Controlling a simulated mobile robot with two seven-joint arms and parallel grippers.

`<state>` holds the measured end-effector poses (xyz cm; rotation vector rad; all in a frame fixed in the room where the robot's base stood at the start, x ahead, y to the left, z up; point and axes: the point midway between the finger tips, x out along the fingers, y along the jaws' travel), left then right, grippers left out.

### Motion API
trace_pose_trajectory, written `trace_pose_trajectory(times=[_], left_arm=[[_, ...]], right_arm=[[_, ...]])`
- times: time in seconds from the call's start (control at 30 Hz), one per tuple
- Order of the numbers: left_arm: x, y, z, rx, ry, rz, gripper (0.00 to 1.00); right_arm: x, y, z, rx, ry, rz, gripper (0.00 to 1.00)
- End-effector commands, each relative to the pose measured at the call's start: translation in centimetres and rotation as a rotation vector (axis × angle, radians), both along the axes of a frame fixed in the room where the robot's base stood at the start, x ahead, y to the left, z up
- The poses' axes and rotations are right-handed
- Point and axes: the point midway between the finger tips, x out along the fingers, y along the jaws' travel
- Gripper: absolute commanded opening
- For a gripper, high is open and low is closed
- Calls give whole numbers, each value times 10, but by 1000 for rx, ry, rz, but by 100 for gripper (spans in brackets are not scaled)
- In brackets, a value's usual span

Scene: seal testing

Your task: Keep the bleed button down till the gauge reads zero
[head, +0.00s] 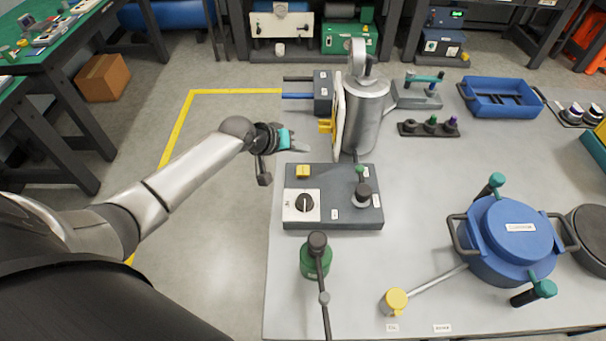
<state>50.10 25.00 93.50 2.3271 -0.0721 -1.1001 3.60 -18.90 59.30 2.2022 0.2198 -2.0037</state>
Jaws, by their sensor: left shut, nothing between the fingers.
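A grey control box (333,218) stands near the table's left edge. It carries a yellow button (303,171), a black knob (304,203) on a white plate and a black-topped post. I cannot tell from a label which is the bleed button. My left gripper (303,149) is shut and empty, just above and behind the yellow button, seemingly apart from it. A metal cylinder (367,112) stands behind the box, with a pale panel (339,120) seen nearly edge-on. No gauge reading is legible. My right gripper is not in view.
A blue lidded pot (511,238) stands at right, with a yellow-capped lever (396,300) and a green-based lever (315,260) in front. A blue tray (502,97) and a dark rack (428,128) are behind. The table's middle is clear.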

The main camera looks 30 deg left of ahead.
Motion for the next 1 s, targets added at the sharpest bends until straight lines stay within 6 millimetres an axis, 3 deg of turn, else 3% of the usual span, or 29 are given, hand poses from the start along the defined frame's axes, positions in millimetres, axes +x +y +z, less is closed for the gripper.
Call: trace_pose_trajectory(times=[0.03,0.2,0.47,1.0], left_arm=[[0,0,-10,1,0,0,0],[0,0,-27,1,0,0,0],[0,0,-53,-1,0,1,0],[0,0,-55,0,0,0,0]], right_arm=[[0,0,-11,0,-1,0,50],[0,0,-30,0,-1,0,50],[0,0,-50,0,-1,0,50],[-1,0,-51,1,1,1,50]])
